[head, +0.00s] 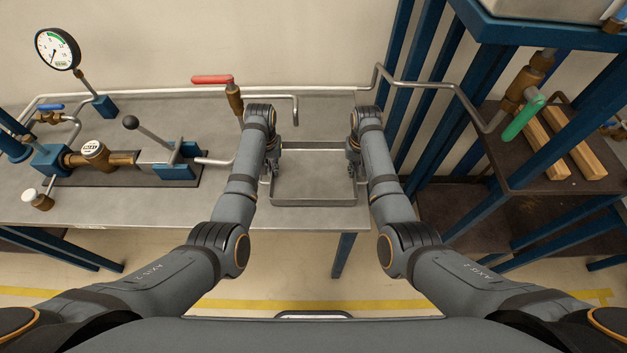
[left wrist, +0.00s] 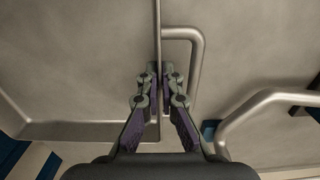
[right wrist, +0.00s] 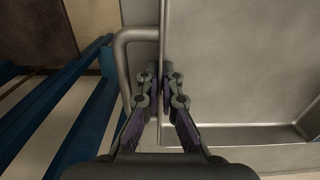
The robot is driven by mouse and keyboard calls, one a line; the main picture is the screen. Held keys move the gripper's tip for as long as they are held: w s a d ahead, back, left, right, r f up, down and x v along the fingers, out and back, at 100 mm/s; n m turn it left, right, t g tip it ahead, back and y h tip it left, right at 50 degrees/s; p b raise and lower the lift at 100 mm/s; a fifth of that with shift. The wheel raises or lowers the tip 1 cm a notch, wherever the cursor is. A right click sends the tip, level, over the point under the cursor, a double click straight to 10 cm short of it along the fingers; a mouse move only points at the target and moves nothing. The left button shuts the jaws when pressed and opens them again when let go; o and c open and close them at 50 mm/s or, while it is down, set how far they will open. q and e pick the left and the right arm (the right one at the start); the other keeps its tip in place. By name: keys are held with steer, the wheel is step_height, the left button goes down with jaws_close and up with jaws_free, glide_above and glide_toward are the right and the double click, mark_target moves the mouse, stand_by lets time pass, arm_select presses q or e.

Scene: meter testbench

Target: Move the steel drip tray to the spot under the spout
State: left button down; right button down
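The steel drip tray (head: 313,202) is a shallow rectangular pan on the grey bench, near its right end. My left gripper (left wrist: 161,72) is shut on the tray's left side wall, one finger inside the tray and one within the bent side handle (left wrist: 198,60). My right gripper (right wrist: 165,72) is shut the same way on the right side wall, beside the right handle (right wrist: 122,60).
A red-handled valve (head: 212,79) stands behind my left wrist. A lever pump (head: 150,135), a brass meter (head: 95,153) and a dial gauge (head: 58,48) occupy the bench's left. A blue frame (head: 480,75) with shelves stands close on the right. Bare bench lies in front of the pump.

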arm_select(q)
steer(key=c, duration=1.5)
jaws_free()
steer(key=shift+w+f, duration=0.15)
steer(key=shift+f, duration=0.1)
arm_select(e)
steer(key=c, duration=1.5)
jaws_free()
steer(key=shift+w+f, duration=0.15)
steer(key=shift+f, duration=0.15)
arm_select(q)
steer(key=shift+r+p, duration=0.15)
steer(key=shift+p, duration=0.15)
arm_select(e)
steer(key=shift+r, duration=0.2)
